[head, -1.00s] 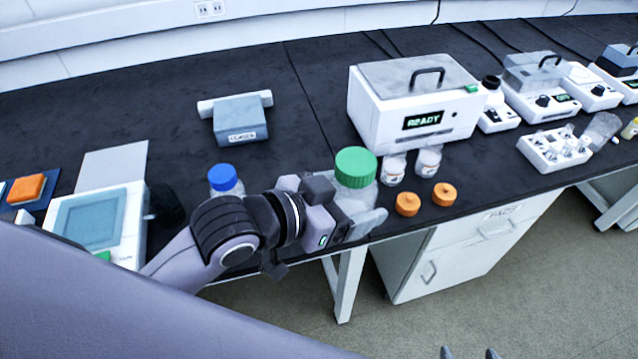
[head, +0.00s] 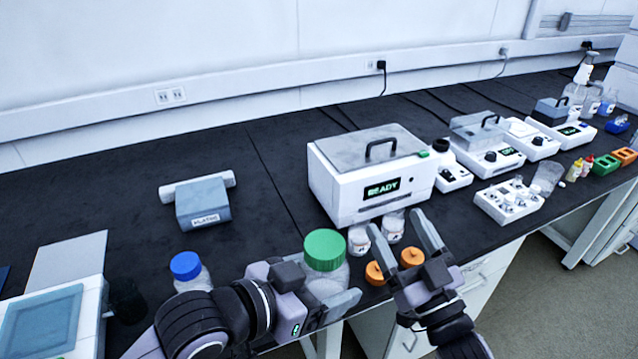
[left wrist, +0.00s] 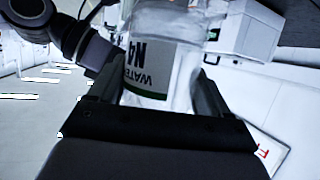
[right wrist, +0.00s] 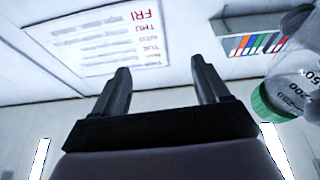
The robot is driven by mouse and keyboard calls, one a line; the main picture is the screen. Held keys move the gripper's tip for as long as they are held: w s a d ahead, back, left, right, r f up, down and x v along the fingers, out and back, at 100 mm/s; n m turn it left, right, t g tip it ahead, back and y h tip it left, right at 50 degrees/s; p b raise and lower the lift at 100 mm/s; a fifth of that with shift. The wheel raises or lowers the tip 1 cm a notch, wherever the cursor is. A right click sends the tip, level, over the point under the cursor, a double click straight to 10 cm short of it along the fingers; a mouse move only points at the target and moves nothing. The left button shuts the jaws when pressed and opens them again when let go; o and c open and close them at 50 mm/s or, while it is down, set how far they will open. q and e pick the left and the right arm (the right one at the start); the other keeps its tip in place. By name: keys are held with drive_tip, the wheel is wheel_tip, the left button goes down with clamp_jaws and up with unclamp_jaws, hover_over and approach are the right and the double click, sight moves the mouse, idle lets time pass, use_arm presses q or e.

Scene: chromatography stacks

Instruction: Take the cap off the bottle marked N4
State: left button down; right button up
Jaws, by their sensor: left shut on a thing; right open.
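The bottle marked N4 is a clear bottle (head: 327,284) with a wide green cap (head: 325,250) on its top, upright near the front edge of the bench. Its label reading WATER N4 (left wrist: 150,67) faces the left wrist camera. My left gripper (head: 335,308) is shut around the bottle's body, below the cap. My right gripper (head: 424,233) is open and empty, to the right of the bottle and apart from it. The right wrist view shows the green cap (right wrist: 266,103) and part of the bottle at its right edge, outside the open fingers (right wrist: 165,88).
A blue-capped bottle (head: 187,268) stands to the left. Two open small bottles (head: 359,240) and two orange caps (head: 376,273) lie close behind my right gripper. A white READY box (head: 345,190) stands behind. A grey device (head: 203,202) is at back left.

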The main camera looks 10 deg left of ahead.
drive_tip(key=s+a+r+n+g+y, duration=0.3)
drive_tip(key=a+r+n+g+y, duration=0.3)
drive_tip(key=r+n+g+y, duration=0.15)
drive_tip(key=s+a+r+n+g+y, duration=0.2)
drive_tip(key=a+r+n+g+y, duration=0.4)
drive_tip(key=r+n+g, duration=0.3)
drive_tip(key=s+a+r+n+g+h, duration=0.2)
drive_tip(key=s+a+n+g+h, duration=0.6)
drive_tip(key=s+n+g+h, duration=0.4)
drive_tip(key=m+t+h, duration=0.2)
drive_tip(key=t+h, duration=0.8)
drive_tip(key=h, duration=0.4)
hover_over(319, 242)
wheel_tip(319, 242, down, 4)
drive_tip(key=shift+f, duration=4.1)
